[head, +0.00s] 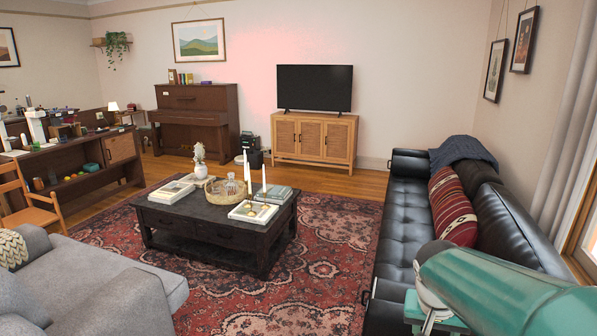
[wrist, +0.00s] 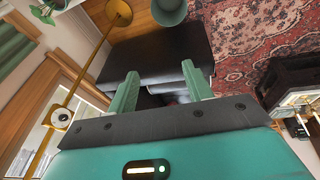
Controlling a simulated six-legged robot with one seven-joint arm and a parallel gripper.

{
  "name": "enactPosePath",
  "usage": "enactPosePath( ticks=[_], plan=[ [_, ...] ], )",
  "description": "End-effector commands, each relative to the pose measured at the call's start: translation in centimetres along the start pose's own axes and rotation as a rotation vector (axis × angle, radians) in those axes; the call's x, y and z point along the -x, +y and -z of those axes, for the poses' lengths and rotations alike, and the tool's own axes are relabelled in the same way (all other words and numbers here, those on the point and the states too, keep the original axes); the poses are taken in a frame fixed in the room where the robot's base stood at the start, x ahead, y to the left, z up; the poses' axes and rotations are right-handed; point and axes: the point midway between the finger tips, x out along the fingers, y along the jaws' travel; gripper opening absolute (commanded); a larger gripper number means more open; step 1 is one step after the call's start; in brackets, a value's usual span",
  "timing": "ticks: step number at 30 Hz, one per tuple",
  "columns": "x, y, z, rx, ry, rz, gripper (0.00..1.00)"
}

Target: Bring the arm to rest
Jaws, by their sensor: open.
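My arm (head: 500,285) reaches in from the lower right of the head view as a thick teal link, in front of the black leather sofa. In the wrist view my gripper (wrist: 160,70) shows two green fingers spread apart with nothing held between them. Behind the fingers lie dark surfaces that look like the black sofa (wrist: 150,45). I cannot make out the fingers in the head view.
The black sofa (head: 397,230) runs along the right wall with a striped red cushion (head: 453,207). A dark coffee table (head: 170,217) stands on the red rug (head: 322,240). The wrist view shows a brass pole (wrist: 100,48) at left. Bare rug lies between table and sofa.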

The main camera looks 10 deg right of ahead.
Motion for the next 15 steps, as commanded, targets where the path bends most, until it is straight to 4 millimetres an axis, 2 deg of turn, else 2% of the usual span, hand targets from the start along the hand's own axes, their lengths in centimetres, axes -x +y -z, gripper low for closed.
enactPosePath(
  ticks=[1, 3, 9, 15],
  plan=[
    [1.5, -1.1, -1.2, 0.039, 0.022, 0.046, 0.50],
    [3.2, -2.5, -3.1, 0.100, 0.046, 0.103, 0.50],
    [7.5, -5.9, -8.7, 0.283, 0.136, 0.240, 0.50],
    [10.0, -7.9, -13.6, 0.436, 0.221, 0.319, 0.50]
  ],
)
